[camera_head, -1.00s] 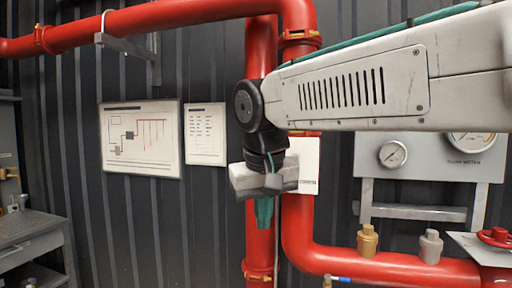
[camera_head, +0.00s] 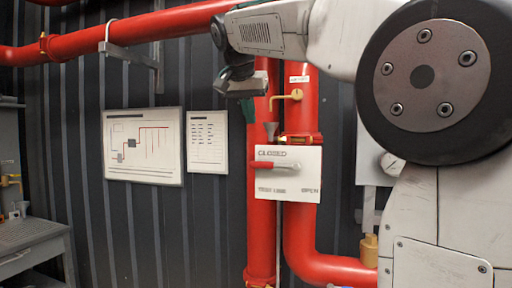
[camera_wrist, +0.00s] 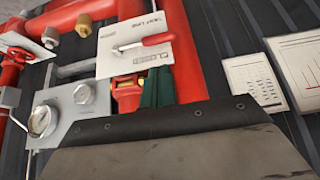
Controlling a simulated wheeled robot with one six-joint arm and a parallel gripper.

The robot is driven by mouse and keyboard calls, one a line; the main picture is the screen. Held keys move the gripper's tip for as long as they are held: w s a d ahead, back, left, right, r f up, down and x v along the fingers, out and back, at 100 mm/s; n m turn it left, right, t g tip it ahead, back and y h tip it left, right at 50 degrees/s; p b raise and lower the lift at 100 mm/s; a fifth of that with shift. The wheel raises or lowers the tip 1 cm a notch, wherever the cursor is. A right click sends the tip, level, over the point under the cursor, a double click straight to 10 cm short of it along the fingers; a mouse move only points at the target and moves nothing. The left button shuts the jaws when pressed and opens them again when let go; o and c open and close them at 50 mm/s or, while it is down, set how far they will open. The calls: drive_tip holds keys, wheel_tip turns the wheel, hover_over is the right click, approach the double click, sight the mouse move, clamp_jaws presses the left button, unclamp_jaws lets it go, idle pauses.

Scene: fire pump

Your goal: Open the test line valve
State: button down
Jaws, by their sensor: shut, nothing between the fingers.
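The test line valve has a lever with a red grip (camera_head: 263,165) lying horizontally across a white plate (camera_head: 300,192). The lever (camera_wrist: 158,39) and plate (camera_wrist: 112,66) also show in the wrist view, turned around. My gripper (camera_head: 249,112) is above and slightly left of the lever, apart from it in the picture. Its green fingers (camera_wrist: 157,87) are shut and empty in the wrist view. Their depth from the plate is hard to judge.
Red vertical pipes (camera_head: 303,225) stand behind the plate. A small brass tap (camera_head: 293,96) sits just above it, right of my gripper. Two wall charts (camera_head: 143,145) hang at left. My arm covers much of the gauge panel at right.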

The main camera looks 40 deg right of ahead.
sight(260, 162)
drive_tip(key=x, duration=1.4)
